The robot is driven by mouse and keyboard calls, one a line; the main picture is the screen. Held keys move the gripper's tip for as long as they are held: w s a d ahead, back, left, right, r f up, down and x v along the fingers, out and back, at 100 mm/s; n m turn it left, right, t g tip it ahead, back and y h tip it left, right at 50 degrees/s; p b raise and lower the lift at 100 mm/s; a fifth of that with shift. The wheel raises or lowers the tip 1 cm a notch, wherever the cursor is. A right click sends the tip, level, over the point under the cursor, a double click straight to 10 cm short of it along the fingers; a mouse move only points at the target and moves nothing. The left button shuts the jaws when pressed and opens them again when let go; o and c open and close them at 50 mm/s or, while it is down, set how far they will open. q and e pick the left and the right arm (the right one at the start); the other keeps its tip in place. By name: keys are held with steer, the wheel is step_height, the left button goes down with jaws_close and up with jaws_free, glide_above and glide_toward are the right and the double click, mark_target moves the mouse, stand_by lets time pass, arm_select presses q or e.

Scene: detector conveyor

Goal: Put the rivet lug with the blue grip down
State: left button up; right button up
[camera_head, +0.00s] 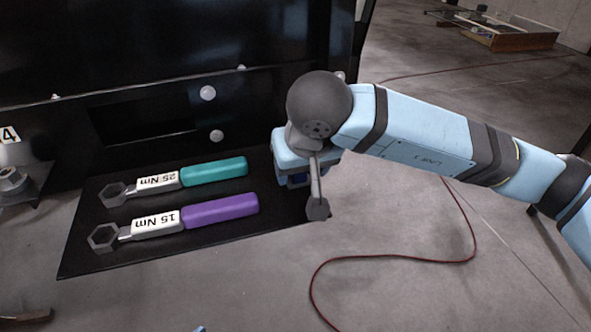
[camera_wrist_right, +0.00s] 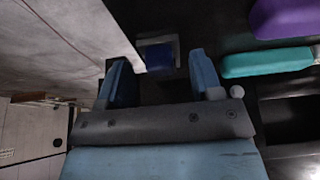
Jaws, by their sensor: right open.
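The blue grip (camera_wrist_right: 158,54) of the rivet lug shows as a dark blue block between the fingers of my right gripper (camera_wrist_right: 160,72) in the wrist view. The fingers stand apart, with a gap on each side of it. In the head view my right gripper (camera_head: 296,172) is low over the right end of the black tray (camera_head: 88,255). A bit of dark blue (camera_head: 298,180) shows beneath it; the rest of the lug is hidden or cannot be made out. My left gripper is not in view.
On the tray lie a teal-handled wrench (camera_head: 213,171) marked 25 Nm and a purple-handled wrench (camera_head: 220,210) marked 15 Nm. A dark machine panel (camera_head: 150,75) stands behind. A red cable (camera_head: 400,259) crosses the open floor at right.

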steer(key=shift+w+f, duration=0.2)
steer(key=shift+f, duration=0.35)
steer(key=c, duration=1)
jaws_close()
steer(key=shift+r, duration=0.1)
